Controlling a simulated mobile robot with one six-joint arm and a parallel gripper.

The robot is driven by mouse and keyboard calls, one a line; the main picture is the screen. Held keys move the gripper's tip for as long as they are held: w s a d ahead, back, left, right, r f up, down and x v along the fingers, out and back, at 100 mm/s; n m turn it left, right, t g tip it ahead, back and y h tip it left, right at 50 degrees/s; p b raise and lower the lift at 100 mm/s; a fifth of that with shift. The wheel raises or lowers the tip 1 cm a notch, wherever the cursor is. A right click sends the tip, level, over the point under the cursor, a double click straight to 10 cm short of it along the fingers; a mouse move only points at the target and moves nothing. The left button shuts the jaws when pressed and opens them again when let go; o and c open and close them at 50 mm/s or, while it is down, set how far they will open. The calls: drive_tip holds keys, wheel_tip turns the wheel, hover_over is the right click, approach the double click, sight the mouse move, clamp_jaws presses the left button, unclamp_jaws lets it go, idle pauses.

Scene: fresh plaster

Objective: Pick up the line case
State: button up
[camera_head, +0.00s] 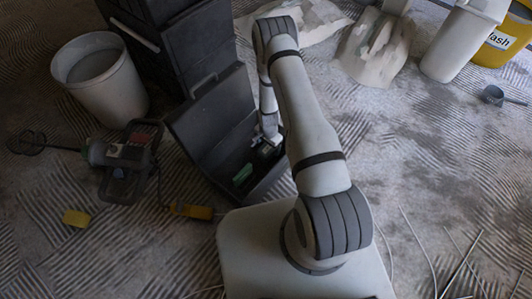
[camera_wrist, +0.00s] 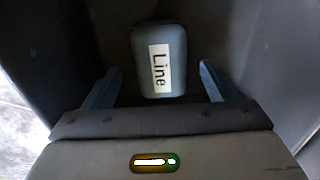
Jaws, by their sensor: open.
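The line case (camera_wrist: 176,62) is a rounded grey-blue case with a white label reading "Line". In the wrist view it lies at the top middle, inside a dark drawer. My gripper (camera_wrist: 158,84) is open, with one finger on each side of the near part of the case. I see a gap between each finger and the case. In the head view my gripper (camera_head: 268,147) reaches down into the open drawer (camera_head: 207,103), and my arm hides part of the drawer. I cannot make out the case clearly there.
A green item (camera_head: 243,174) lies in the drawer near my gripper. The dark cabinet (camera_head: 195,45) stands behind. A grey bucket (camera_head: 112,88) and a mixer tool (camera_head: 127,160) are at left. Sacks (camera_head: 377,48) and a yellow "Wash" bucket (camera_head: 506,42) are at upper right.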

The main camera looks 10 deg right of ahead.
sight(268, 148)
wheel_tip(268, 148, down, 5)
drive_tip(key=shift+r+b, duration=0.1)
drive_tip(key=shift+b, duration=1.05)
drive_tip(key=shift+c, duration=0.2)
drive_tip(key=c, duration=1.1)
drive_tip(key=shift+r, duration=0.1)
